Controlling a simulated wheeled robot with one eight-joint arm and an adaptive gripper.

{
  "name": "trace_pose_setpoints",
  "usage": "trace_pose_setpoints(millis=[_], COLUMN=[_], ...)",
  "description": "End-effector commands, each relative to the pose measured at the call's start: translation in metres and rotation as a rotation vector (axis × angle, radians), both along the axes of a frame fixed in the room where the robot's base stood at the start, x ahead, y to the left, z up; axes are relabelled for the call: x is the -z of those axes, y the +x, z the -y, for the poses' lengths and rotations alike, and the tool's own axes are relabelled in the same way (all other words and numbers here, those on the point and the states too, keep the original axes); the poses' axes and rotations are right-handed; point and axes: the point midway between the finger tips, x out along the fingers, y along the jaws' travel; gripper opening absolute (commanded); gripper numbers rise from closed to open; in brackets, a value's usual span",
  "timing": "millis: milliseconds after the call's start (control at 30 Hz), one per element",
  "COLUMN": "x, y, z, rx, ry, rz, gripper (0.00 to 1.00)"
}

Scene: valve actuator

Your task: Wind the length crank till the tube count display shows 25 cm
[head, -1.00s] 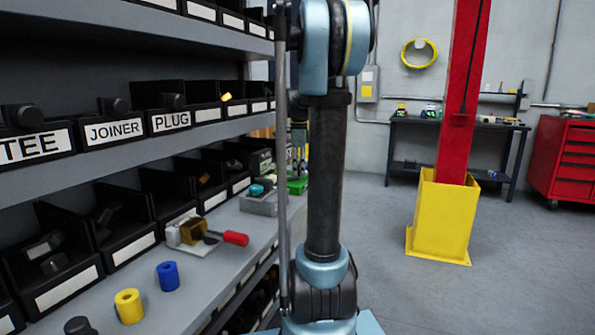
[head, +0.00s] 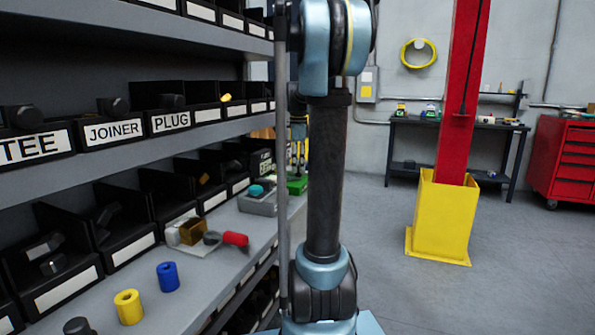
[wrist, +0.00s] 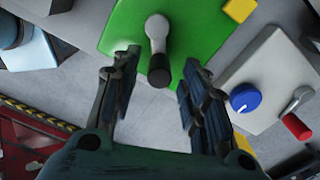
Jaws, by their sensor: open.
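In the wrist view a crank with a pale metal arm and a black knob (wrist: 158,62) stands on a green housing (wrist: 200,35). My gripper (wrist: 165,66) is open, with one finger on each side of the black knob; I cannot tell whether either touches it. To the right, a light grey box (wrist: 262,75) carries a blue dial (wrist: 245,97) and a small crank with a red handle (wrist: 296,127). No label shows which is the length crank. I see no readable tube count display. In the head view the green housing (head: 297,186) is partly hidden by my arm.
A shelf rack of labelled black bins (head: 85,133) lines the left. A brass block (head: 192,232) with a red-handled part (head: 235,239), a blue ring (head: 168,277) and a yellow ring (head: 129,306) sit on the lower shelf. The floor right of my arm is open up to a yellow post base (head: 440,215).

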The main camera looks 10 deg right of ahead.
Motion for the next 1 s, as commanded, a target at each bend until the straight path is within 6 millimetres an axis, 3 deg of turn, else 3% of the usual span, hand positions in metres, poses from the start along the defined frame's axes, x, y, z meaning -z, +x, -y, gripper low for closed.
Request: trace_pose_setpoints(millis=[300,500,700,1000], x=[-0.059,-0.086,-0.097,-0.098], y=[0.001,0.001,0.001,0.001], z=[0.000,0.000,0.000,0.000], rx=[0.000,0.000,0.000,0.000], ry=[0.000,-0.001,-0.001,-0.001], rz=[0.000,-0.001,-0.001,-0.001], gripper=[0.41,0.41,0.41,0.41])
